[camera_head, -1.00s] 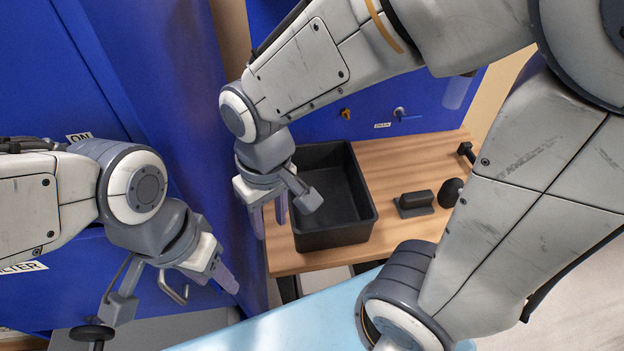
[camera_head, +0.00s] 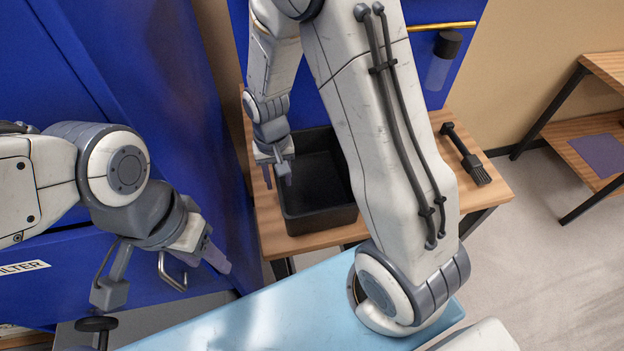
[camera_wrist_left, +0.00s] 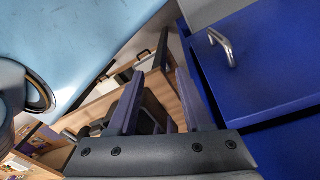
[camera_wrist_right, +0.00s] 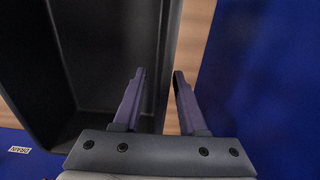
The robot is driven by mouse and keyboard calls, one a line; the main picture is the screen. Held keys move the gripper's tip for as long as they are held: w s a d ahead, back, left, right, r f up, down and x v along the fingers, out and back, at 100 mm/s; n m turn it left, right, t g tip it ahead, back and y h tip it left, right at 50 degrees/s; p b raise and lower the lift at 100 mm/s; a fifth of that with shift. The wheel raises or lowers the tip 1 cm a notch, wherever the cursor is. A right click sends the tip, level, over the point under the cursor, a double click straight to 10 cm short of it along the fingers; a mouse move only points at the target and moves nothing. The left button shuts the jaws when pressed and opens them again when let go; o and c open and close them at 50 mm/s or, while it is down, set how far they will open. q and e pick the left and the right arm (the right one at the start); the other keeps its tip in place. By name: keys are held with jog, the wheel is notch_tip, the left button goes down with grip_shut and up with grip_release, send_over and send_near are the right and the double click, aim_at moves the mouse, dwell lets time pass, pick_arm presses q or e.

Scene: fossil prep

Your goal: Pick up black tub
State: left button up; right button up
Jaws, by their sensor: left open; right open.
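The black tub (camera_head: 325,213) is an open rectangular tub on a wooden table. My right arm partly covers its right side in the head view. My right gripper (camera_head: 278,178) is open at the tub's left wall. In the right wrist view the tub (camera_wrist_right: 115,50) fills the left and centre, and its wall runs up between the two fingers of my right gripper (camera_wrist_right: 158,100). I cannot tell whether the fingers touch it. My left gripper (camera_head: 205,262) is open and empty, left of the tub, near the blue cabinet.
The wooden table (camera_head: 268,232) has a brush (camera_head: 466,155) at its right. A blue cabinet wall (camera_head: 215,150) stands close on the left of the tub. A light blue surface (camera_head: 270,320) lies in front. A second table (camera_head: 580,130) stands at the far right.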

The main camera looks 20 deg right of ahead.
jog(key=shift+f, duration=1.6)
jog(key=shift+c, duration=0.3)
jog(key=shift+a, duration=0.1)
grip_shut()
